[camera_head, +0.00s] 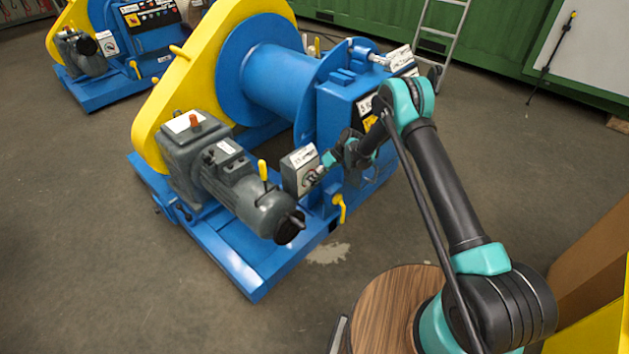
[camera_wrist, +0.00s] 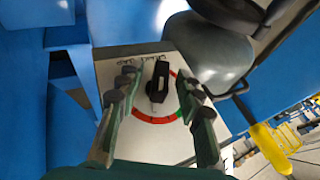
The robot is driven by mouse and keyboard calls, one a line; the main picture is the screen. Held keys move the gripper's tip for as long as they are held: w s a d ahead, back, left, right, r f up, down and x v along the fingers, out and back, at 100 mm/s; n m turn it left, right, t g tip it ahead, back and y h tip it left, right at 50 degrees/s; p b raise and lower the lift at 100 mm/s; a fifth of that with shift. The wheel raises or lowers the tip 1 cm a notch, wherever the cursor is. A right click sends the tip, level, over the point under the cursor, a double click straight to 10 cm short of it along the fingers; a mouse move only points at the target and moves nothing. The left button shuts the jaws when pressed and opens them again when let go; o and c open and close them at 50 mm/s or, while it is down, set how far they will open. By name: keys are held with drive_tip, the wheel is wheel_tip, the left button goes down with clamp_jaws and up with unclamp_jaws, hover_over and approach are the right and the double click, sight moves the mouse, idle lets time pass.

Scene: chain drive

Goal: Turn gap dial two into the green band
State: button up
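The dial is a black elongated knob (camera_wrist: 158,82) on a pale plate (camera_wrist: 150,151) in the wrist view. The knob's long axis runs nearly up and down in that picture. A red arc shows below it and at its upper right. A small green band (camera_wrist: 181,113) shows at lower right, partly hidden by a finger. I cannot tell which knob end is the pointer. My gripper (camera_wrist: 160,97) is open, its fingers on either side of the knob and apart from it. In the head view the grey dial box (camera_head: 300,170) is on the blue winch, with my gripper (camera_head: 318,172) in front of it.
A grey motor (camera_head: 245,190) stands left of the box, with a yellow handle (camera_head: 263,170) close by. Another yellow lever (camera_head: 339,208) is below right of the box. The blue frame surrounds the box. The floor in front is clear.

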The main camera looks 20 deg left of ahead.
drive_tip(key=shift+s+a+f, duration=0.1)
drive_tip(key=shift+a+f, duration=0.05)
drive_tip(key=shift+f, duration=0.05)
clamp_jaws()
drive_tip(key=shift+s, duration=0.1)
idle(0.4)
